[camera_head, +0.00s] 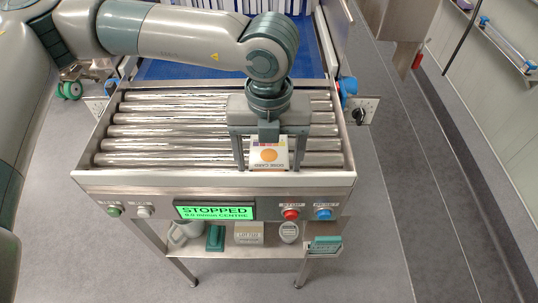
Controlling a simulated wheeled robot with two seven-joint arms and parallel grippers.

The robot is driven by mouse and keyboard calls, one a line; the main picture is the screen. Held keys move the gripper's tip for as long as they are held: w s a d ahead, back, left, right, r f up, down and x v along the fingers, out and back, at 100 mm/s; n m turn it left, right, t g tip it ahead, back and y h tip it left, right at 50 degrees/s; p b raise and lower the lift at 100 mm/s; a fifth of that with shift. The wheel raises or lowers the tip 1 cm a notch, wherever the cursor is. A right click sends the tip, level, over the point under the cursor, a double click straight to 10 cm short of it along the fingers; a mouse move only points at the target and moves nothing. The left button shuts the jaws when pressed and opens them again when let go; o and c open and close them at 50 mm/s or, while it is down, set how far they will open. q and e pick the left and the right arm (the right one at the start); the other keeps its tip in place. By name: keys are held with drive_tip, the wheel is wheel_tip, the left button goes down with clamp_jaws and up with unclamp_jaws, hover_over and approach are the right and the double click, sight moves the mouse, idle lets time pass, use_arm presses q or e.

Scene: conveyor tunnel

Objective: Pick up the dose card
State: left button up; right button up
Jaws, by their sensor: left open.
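The dose card (268,157) is a small white card with an orange disc and lettering that reads upside down in the picture. It is at the front edge of the metal rollers, right of their middle. My left gripper (269,166) comes down over it from above, with one finger on each side of the card. The jaws are open, with a gap showing beside the card. The gripper's body hides the area just behind the card. I cannot tell whether the card lies flat or is tilted. My right gripper is not in view.
The roller bed (160,145) has metal side rails and a blue belt (180,69) behind it. The front panel carries a green display (215,212) reading STOPPED, a red button (291,214) and a blue button (324,213). A lower shelf (268,251) holds several small items.

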use_arm(q)
drive_tip(key=shift+f, duration=1.15)
drive_tip(key=c, duration=0.8)
drive_tip(key=shift+r, duration=0.1)
